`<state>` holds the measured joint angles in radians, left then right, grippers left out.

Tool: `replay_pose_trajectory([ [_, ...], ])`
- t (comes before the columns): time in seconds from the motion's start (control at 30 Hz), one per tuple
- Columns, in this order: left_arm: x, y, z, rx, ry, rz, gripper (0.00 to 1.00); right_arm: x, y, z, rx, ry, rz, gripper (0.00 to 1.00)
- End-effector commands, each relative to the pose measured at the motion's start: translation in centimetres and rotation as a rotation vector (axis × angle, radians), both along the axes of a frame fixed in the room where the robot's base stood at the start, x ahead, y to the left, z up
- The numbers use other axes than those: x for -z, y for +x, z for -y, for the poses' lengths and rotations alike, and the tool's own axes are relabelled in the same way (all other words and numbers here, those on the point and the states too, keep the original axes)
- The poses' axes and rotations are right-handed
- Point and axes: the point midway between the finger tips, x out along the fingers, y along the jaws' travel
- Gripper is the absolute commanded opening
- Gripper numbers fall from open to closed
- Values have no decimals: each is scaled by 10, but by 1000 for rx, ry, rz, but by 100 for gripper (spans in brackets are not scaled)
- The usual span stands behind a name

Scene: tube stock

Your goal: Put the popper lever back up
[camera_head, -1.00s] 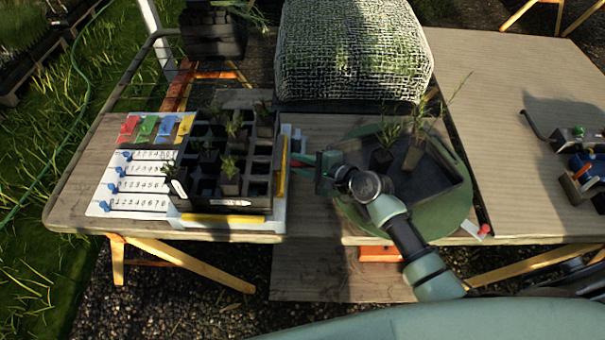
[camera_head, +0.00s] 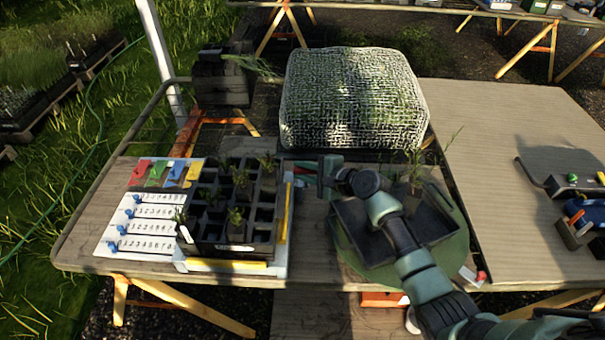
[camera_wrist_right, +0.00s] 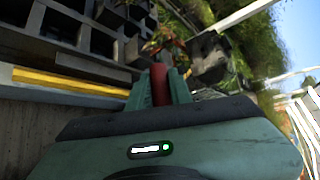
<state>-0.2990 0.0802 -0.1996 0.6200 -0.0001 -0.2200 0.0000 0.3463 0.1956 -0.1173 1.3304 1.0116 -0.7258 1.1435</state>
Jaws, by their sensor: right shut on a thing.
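The tray popper is a white base (camera_head: 180,265) with yellow bars, on the left table. A black cell tray (camera_head: 212,248) with several seedlings sits on it. My right gripper (camera_head: 322,178) is just right of the popper's far right side. In the right wrist view, the right gripper (camera_wrist_right: 160,88) is shut on a red grip (camera_wrist_right: 159,84), which looks like the end of the popper lever. The lever's arm is not clear in either view, so I cannot tell its exact angle. My left gripper is out of view.
A black tray with pots (camera_head: 350,222) stands on a round green turntable (camera_head: 375,273) under my right arm. A mesh-covered block (camera_head: 352,100) stands behind. A numbered white board (camera_head: 125,240) with blue pegs lies left of the popper.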

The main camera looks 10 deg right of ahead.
Motion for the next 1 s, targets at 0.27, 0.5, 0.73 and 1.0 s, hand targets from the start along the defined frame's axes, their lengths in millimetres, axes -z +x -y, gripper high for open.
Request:
replay_pose_trajectory([
  [0.27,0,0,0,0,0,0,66,-5,4,3,7,-3,12,0],
  [0.5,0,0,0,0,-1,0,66,-5,4,4,7,-3,12,41],
  [0.73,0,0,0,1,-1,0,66,-3,2,3,5,-2,8,41],
  [1.0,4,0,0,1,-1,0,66,-13,-21,20,5,-4,9,41],
])
